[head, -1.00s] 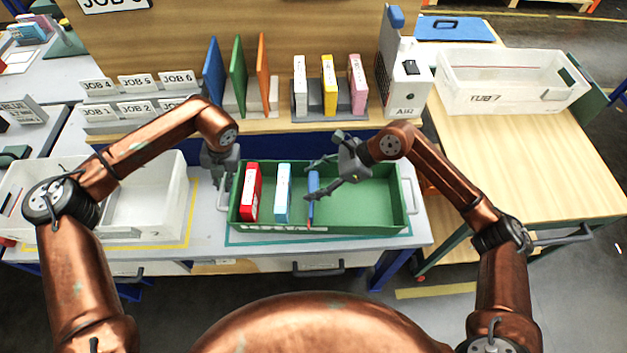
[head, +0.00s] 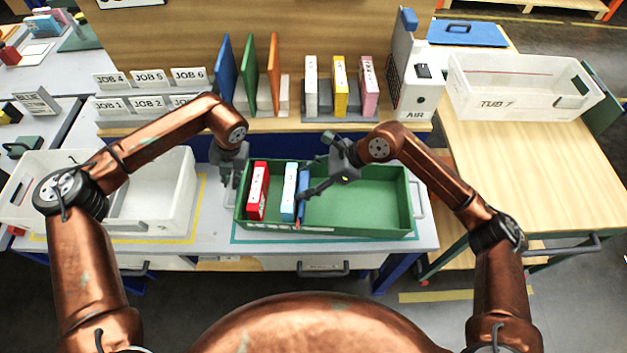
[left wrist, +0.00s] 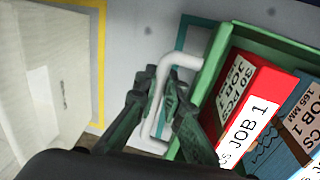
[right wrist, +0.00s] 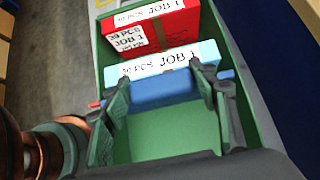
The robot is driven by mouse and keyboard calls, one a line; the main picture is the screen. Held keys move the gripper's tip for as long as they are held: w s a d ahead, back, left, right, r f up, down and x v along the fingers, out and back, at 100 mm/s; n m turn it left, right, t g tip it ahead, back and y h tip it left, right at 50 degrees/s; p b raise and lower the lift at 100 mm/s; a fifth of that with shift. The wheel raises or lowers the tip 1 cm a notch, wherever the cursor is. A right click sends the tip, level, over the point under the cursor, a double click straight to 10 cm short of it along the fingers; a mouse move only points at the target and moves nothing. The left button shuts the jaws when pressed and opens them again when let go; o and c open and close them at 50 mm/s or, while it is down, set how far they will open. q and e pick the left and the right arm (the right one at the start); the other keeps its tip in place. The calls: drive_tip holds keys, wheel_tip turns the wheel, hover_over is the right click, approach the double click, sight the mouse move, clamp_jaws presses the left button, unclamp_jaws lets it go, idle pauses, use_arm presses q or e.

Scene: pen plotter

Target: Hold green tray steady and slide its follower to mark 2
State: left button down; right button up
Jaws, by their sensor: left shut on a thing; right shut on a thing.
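The green tray (head: 360,230) stands on the bench. It holds a red box (head: 258,190) and a light blue box (head: 289,190), both labelled JOB 1 in the right wrist view. The follower, a blue plate (right wrist: 160,92) with a red pointer (head: 297,225), stands across the tray at the light blue box's right side, touching or nearly so. My right gripper (head: 312,188) is shut on the follower from above. My left gripper (left wrist: 160,108) is shut on the tray's pale left handle (left wrist: 182,62). A white scale strip (head: 268,227) runs along the front wall; its marks are unreadable.
A white bin (head: 150,205) stands left of the tray, and a TUB 7 bin (head: 520,90) on the wooden table at right. A shelf behind holds coloured boards, JOB boxes (head: 340,90) and an AIR unit (head: 412,80). The tray's right part is empty.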

drive_tip(key=o, duration=1.7)
drive_tip(key=shift+d, duration=0.1)
drive_tip(key=v, duration=1.2)
